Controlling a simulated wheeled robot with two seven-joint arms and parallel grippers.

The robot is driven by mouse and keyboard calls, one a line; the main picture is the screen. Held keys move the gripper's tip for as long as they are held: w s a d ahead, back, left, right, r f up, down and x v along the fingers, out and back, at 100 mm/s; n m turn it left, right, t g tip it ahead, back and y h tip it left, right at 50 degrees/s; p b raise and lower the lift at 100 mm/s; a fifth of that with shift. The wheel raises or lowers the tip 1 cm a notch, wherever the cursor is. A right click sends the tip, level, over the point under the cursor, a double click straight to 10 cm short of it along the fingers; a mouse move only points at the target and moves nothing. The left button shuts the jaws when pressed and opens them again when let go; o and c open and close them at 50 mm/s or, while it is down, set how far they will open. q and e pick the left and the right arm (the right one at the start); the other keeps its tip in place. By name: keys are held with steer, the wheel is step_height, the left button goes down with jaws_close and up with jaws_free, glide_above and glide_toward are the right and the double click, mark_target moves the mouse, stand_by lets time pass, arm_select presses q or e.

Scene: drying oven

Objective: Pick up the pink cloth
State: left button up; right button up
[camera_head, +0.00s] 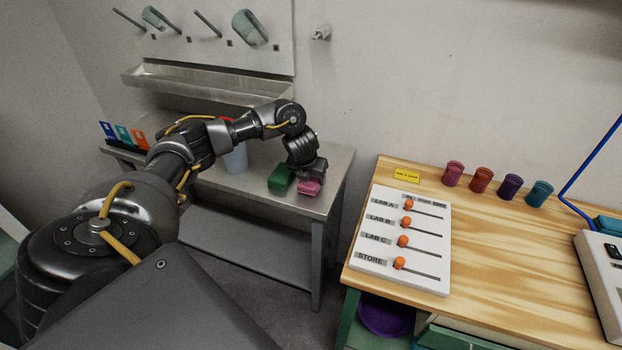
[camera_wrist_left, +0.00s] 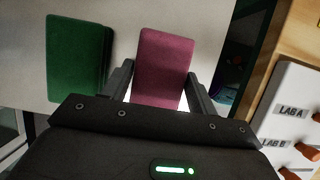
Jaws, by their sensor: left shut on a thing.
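The pink cloth (camera_head: 309,187) is a small folded block at the front right corner of the metal table in the head view. In the left wrist view the pink cloth (camera_wrist_left: 163,62) lies between the two fingers. My left gripper (camera_head: 307,176) reaches down over it from above and is shut on it; in the left wrist view the gripper (camera_wrist_left: 160,85) has a finger on each side of the cloth. Whether the cloth touches the table cannot be told. My right gripper is not in view.
A green cloth (camera_head: 281,179) lies just left of the pink one, also in the wrist view (camera_wrist_left: 78,55). The metal table (camera_head: 250,186) ends close by. A wooden bench (camera_head: 480,240) with a slider board (camera_head: 385,250) and several coloured cups stands to the right.

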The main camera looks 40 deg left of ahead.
arm_select(q)
step_height(320, 180, up, 2)
steer(key=shift+w+r+b, duration=0.1)
steer(key=shift+r+b, duration=0.15)
steer(key=shift+b, duration=0.25)
steer(key=p+v, duration=0.1)
steer(key=v, duration=0.1)
steer(key=p+v, duration=0.1)
steer(key=v, duration=0.1)
steer(key=d+p+v, duration=0.1)
steer(key=v, duration=0.2)
steer(key=shift+s+d+f+p, duration=0.15)
steer(key=shift+s+p, duration=0.15)
steer(key=shift+s, duration=0.1)
steer(key=s+d+r+p, duration=0.3)
steer(key=s+d+r, duration=0.1)
steer(key=s, duration=0.5)
steer(key=shift+d, duration=0.7)
steer(key=shift+w+r, duration=0.1)
